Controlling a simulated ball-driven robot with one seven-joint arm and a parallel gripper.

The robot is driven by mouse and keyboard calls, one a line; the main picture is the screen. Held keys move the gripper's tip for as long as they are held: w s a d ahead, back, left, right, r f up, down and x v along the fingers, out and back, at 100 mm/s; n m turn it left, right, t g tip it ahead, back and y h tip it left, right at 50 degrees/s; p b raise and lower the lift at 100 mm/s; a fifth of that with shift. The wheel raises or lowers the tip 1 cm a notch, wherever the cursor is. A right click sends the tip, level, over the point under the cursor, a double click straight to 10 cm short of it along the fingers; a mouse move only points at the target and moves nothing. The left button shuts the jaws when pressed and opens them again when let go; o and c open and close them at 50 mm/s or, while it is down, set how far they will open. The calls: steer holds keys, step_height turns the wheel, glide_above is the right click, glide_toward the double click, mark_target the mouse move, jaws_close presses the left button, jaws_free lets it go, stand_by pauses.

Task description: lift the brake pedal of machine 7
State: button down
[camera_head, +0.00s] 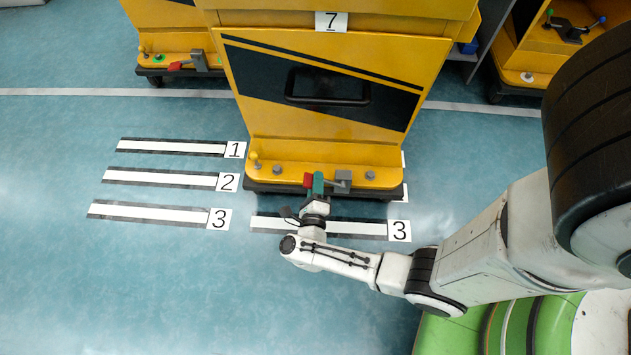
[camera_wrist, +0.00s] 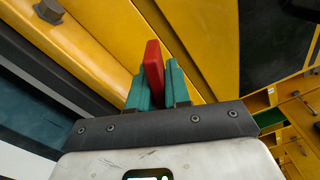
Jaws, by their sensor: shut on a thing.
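Machine 7 (camera_head: 320,85) is a yellow cabinet with black stripes and a "7" label, in the middle of the head view. The brake pedal (camera_head: 308,180) is a red lever end at its low front ledge, joined to a grey bracket (camera_head: 343,179). My gripper (camera_head: 318,184) reaches the pedal from the front, with teal fingers. In the wrist view the red pedal (camera_wrist: 154,68) stands between the two teal fingers (camera_wrist: 157,85), and the jaws are shut on it. The fingers and gripper hide part of the lever in the head view.
Floor strips marked 1, 2 and 3 (camera_head: 150,213) lie at left, and another strip 3 (camera_head: 356,228) lies under my arm. Other yellow machines stand behind at left (camera_head: 180,45) and right (camera_head: 550,50).

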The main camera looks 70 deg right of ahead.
steer(key=c, duration=1.2)
jaws_free()
steer(key=shift+o, duration=0.2)
steer(key=p+v, duration=0.1)
steer(key=v, duration=0.9)
steer(key=shift+a, duration=0.4)
steer(key=shift+s+r, duration=0.1)
